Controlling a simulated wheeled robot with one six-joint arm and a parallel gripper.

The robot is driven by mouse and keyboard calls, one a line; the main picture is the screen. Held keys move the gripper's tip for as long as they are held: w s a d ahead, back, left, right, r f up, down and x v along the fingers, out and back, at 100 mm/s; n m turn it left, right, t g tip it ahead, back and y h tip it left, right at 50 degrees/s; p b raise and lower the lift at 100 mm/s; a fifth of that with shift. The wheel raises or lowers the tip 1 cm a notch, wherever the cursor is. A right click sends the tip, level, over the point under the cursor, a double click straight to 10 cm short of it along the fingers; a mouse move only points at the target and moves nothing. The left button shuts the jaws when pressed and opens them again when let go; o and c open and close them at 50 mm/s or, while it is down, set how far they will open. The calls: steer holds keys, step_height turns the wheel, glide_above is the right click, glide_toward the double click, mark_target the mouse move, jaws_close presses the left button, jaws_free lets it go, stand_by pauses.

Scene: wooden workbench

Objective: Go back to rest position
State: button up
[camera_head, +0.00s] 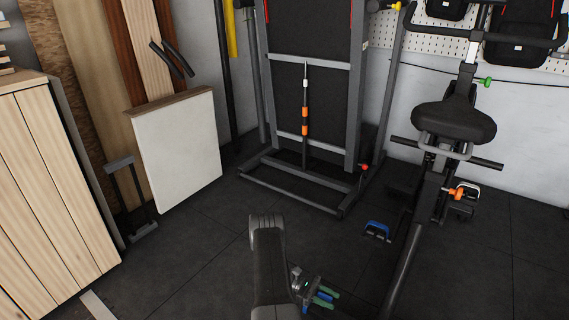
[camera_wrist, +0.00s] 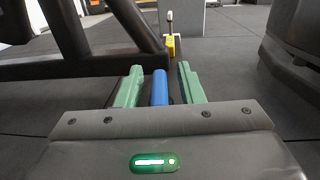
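My gripper (camera_head: 323,298) is low at the front of the head view, above the dark floor, at the end of my dark arm. In the wrist view my gripper (camera_wrist: 160,85) shows two green fingers set apart. A blue rounded piece lies between them with a narrow gap on each side. I cannot tell if the blue piece is a separate thing or part of the gripper. No finger visibly presses on anything.
An exercise bike (camera_head: 452,125) stands to the right, and its dark beam (camera_wrist: 75,66) is close ahead in the wrist view. A blue-topped item (camera_head: 377,229) lies on the floor. A folded treadmill (camera_head: 312,80), white panel (camera_head: 178,150) and wooden cabinet (camera_head: 45,190) stand around open floor.

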steer(key=shift+d+n+t+h, duration=0.15)
steer(key=shift+n+t+h, duration=0.25)
steer(key=shift+n+t, duration=0.55)
steer(key=n+t, duration=0.1)
steer(key=t, duration=0.1)
steer(key=n+t+h, duration=0.1)
steer(key=t, duration=0.1)
steer(key=n+t, duration=0.2)
steer(key=shift+w+d+t, duration=0.1)
steer(key=shift+w+t, duration=0.15)
steer(key=shift+w, duration=0.1)
steer(key=shift+r, duration=0.1)
